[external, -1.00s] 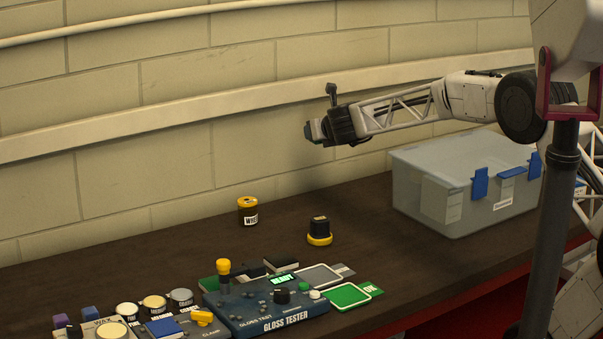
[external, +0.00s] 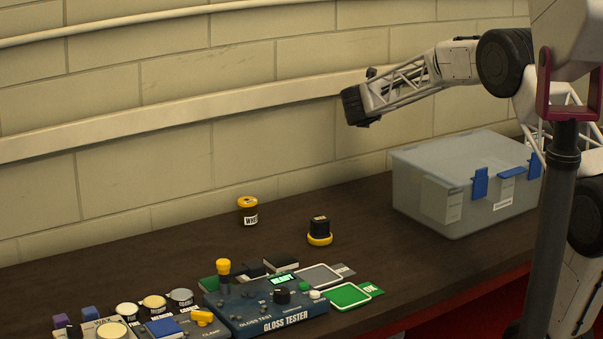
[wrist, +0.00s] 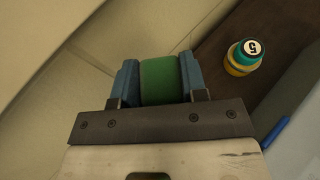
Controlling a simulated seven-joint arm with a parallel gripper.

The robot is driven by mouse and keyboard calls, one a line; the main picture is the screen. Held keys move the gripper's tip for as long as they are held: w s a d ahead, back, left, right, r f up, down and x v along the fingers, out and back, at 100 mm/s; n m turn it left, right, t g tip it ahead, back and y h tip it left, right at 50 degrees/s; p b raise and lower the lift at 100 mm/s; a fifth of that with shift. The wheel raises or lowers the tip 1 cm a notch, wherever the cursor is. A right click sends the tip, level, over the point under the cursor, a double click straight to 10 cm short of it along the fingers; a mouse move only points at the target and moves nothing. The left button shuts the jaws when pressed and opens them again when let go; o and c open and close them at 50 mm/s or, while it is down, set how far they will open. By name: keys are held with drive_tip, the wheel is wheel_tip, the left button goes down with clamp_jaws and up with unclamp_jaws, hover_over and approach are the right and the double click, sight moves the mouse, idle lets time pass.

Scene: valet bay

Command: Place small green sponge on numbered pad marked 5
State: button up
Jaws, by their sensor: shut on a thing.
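A green sponge (wrist: 160,80) shows in the wrist view. My gripper (wrist: 158,66) is shut on it, with a blue finger on each side. In the external view my gripper (external: 358,116) is high in front of the wall, left of and above the clear box; the sponge cannot be made out there. A round teal pad with a white disc marked 5 (wrist: 253,48) sits on a yellow round piece on the dark tabletop, at upper right in the wrist view. The gripper and sponge are apart from it. I cannot pick out the 5 in the external view.
A translucent box (external: 440,190) with blue latches stands at the right. A black and yellow round item (external: 319,232) and a yellow-lidded jar (external: 247,211) stand mid-table. A blue gloss tester (external: 262,312) and several small items fill the front left. Bare tabletop (external: 345,210) lies between.

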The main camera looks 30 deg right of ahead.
drive_tip(key=s+d+m+g+h, duration=0.2)
drive_tip(key=d+m+g, duration=0.3)
drive_tip(key=d, duration=0.4)
drive_tip(key=s+d+f+m+g+h, duration=0.1)
drive_tip(key=d+m+g, duration=0.3)
drive_tip(key=d, duration=0.6)
drive_tip(key=shift+s+d+f+m+g+h, duration=0.35)
drive_tip(key=shift+s+g+h, duration=0.25)
drive_tip(key=shift+h, duration=0.2)
drive_tip(key=shift+a, duration=0.1)
drive_tip(key=shift+f, duration=3.1)
drive_tip(key=shift+f, duration=1.9)
drive_tip(key=shift+f, duration=0.1)
